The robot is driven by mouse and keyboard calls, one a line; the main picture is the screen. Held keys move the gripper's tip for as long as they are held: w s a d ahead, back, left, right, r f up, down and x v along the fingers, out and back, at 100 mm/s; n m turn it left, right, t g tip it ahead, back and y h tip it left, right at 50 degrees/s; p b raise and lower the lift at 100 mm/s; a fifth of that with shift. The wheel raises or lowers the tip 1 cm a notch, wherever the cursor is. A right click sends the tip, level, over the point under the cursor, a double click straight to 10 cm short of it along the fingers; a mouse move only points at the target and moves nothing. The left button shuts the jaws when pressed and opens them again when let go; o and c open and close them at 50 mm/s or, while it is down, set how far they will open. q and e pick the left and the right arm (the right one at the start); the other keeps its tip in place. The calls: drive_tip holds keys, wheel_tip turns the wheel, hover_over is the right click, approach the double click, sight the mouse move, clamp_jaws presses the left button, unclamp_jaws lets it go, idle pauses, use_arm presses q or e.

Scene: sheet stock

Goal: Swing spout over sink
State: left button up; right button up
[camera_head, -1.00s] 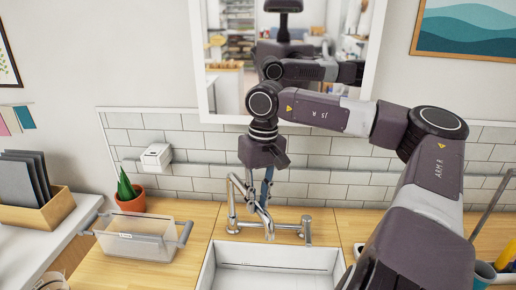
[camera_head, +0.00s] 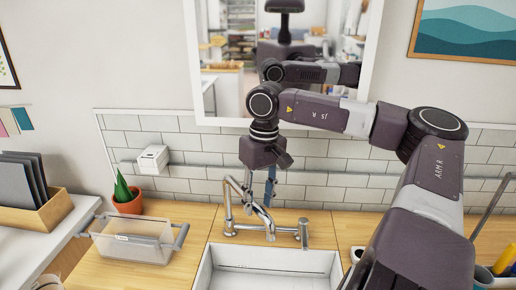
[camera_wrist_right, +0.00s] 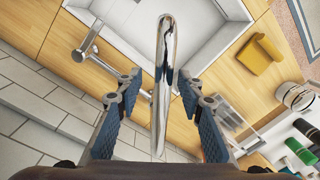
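The chrome faucet spout (camera_head: 252,203) rises from the bridge tap behind the white sink (camera_head: 215,265). Its outlet points down near the sink's back edge. My right gripper (camera_head: 271,190) hangs down just behind and over the spout, partly hidden by its own wrist. In the right wrist view the spout (camera_wrist_right: 163,75) runs between the two blue-padded fingers of the gripper (camera_wrist_right: 160,92). The fingers are apart, with a visible gap on each side of the spout. My left gripper is in neither view.
A clear bin (camera_head: 133,243) and potted cactus (camera_head: 127,200) stand left of the sink. The tap handle (camera_head: 304,232) is right of the spout. The tiled wall (camera_head: 210,158) and mirror (camera_head: 195,60) are close behind.

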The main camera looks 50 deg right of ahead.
wheel_tip(320, 180, up, 12)
drive_tip(key=shift+s+d, duration=0.15)
drive_tip(key=shift+d, duration=0.3)
drive_tip(key=shift+f, duration=0.1)
idle(0.7)
